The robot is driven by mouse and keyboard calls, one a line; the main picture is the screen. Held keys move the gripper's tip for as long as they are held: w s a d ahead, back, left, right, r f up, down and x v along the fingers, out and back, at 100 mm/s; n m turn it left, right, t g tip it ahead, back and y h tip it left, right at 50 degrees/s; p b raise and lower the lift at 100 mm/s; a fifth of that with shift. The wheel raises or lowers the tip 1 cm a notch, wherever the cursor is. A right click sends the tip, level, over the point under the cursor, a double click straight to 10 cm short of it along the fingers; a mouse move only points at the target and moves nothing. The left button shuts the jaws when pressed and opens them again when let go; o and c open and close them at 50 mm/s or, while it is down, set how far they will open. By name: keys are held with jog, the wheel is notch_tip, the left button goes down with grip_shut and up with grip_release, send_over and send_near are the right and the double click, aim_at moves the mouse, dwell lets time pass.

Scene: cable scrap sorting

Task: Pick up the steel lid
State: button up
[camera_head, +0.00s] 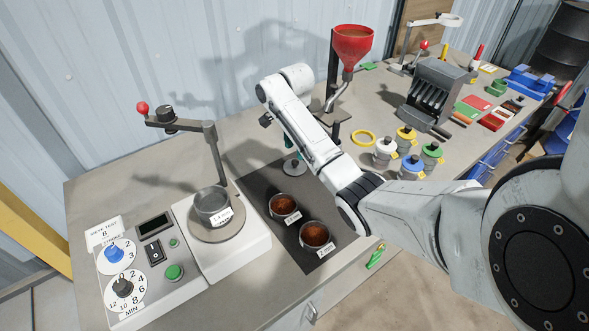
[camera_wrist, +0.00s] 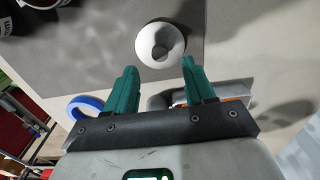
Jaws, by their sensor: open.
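The steel lid (camera_head: 292,168) is a small round disc with a knob on top. It lies on the dark mat (camera_head: 262,183) at the mat's back edge. In the wrist view the lid (camera_wrist: 146,40) looks pale, with a grey knob at its middle. My gripper (camera_wrist: 160,66) is open and empty, its two teal fingers apart. The lid shows just beyond the fingertips, roughly centred between them. In the head view my gripper (camera_head: 289,145) is above the lid, partly hidden by my arm. I cannot tell the exact height gap.
Two cups of brown granules (camera_head: 284,207) (camera_head: 317,235) stand on the mat in front of the lid. A sieve shaker (camera_head: 213,207) with a post stands left. A red funnel (camera_head: 353,42) on a stand is behind right. Several capped jars (camera_head: 385,152) stand right of my arm.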

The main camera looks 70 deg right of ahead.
aim_at(295, 161)
jog(key=shift+f+p, duration=0.5)
jog(key=shift+f, duration=2.35)
grip_shut()
